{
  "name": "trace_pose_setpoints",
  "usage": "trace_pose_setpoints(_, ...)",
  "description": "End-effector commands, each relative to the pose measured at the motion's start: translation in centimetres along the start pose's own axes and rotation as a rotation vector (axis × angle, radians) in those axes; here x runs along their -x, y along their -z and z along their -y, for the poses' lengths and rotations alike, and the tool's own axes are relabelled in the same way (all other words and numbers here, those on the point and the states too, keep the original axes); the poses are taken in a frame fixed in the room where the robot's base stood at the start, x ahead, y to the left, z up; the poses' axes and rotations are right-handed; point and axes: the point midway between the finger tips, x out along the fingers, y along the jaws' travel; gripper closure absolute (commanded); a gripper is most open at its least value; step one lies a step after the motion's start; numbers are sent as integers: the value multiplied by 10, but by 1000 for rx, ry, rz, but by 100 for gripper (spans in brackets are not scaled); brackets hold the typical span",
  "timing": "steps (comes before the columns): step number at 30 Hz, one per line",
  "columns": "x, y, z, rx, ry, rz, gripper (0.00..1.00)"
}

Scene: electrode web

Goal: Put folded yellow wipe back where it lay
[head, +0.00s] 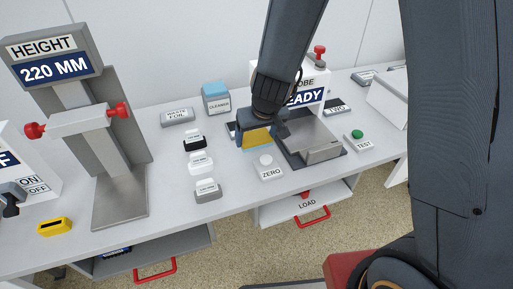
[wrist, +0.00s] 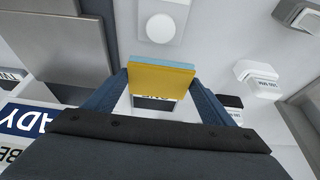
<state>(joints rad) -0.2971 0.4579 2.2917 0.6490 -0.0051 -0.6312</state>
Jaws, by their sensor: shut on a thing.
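The folded yellow wipe (head: 257,139) is held between the fingers of my gripper (head: 258,142). In the wrist view the wipe (wrist: 161,82) spans between the two fingers of my gripper (wrist: 161,78), with a light blue strip along its far edge. The gripper points down over the bench, behind the white ZERO button block (head: 267,168) and left of the grey metal plate (head: 309,138). A dark, labelled piece (wrist: 154,103) shows beyond the wipe in the wrist view, mostly hidden. I cannot tell whether the wipe touches the bench.
Several small labelled blocks (head: 200,161) stand left of the gripper. The blue-topped CLEANER box (head: 216,98) and WASTE FOIL block (head: 177,117) are behind. The height gauge (head: 121,190) stands at left. A green TEST button (head: 357,134) and a TWO piece (head: 338,107) are at right.

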Motion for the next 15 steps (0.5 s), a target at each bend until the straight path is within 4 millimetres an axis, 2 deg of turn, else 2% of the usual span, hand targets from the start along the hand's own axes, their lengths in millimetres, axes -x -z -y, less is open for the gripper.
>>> trace_pose_setpoints(12, -32, -13, 0, 1, 0, 1, 44)
trace_pose_setpoints(15, -35, -14, 0, 1, 0, 1, 44)
